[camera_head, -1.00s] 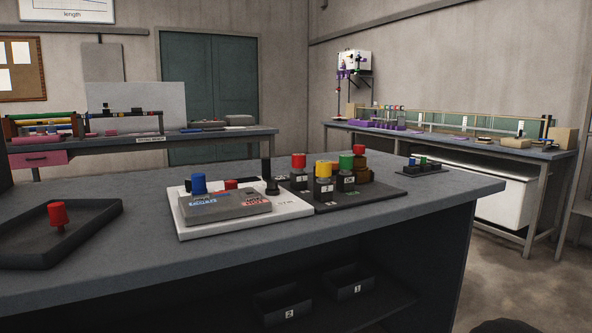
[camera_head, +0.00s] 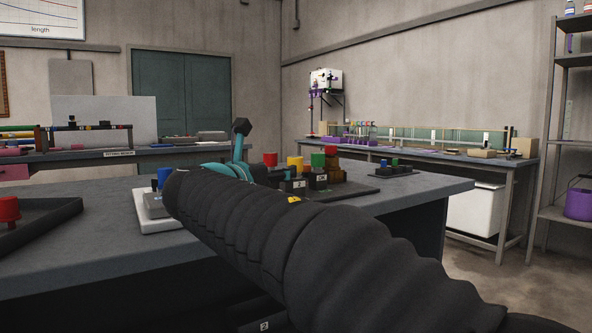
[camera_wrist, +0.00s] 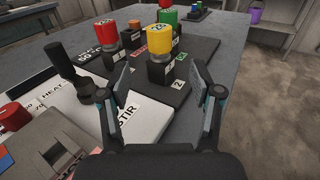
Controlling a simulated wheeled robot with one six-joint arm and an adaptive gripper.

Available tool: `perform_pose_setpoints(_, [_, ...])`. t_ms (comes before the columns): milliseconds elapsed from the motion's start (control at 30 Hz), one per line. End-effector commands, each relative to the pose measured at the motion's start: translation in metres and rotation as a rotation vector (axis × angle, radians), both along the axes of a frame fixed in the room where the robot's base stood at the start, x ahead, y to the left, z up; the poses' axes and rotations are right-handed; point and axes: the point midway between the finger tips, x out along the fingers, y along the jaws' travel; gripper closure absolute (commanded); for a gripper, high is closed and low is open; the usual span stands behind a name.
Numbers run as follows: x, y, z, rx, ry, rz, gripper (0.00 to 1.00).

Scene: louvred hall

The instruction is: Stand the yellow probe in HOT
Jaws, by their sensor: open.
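The yellow probe (camera_wrist: 159,45) stands upright in a black block (camera_wrist: 168,75) marked 2, on a dark board. It also shows in the head view (camera_head: 296,163), just right of my arm. My gripper (camera_wrist: 164,85) is open and empty, its fingers spread either side of the view with the yellow probe beyond and between them. The grey block (camera_wrist: 45,155) lies at the lower left in the wrist view, with a red HOT label (camera_wrist: 76,158) partly visible. My arm hides most of that block in the head view.
A white plate (camera_wrist: 145,125) carries a black post (camera_wrist: 60,60) and a red knob (camera_wrist: 14,116) left of my gripper. A dark tray (camera_head: 40,228) holds a red piece.

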Motion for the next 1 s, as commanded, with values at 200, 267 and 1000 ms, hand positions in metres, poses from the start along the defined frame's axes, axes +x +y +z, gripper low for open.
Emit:
perform_pose_setpoints(200, [0.013, -0.004, 0.002, -0.013, -0.002, -0.001, 0.35])
perform_pose_setpoints(267, [0.019, -0.007, 0.002, -0.012, -0.002, -0.001, 0.35])
perform_pose_setpoints(1000, [0.087, -0.038, 0.003, -0.008, -0.002, 0.001, 0.35])
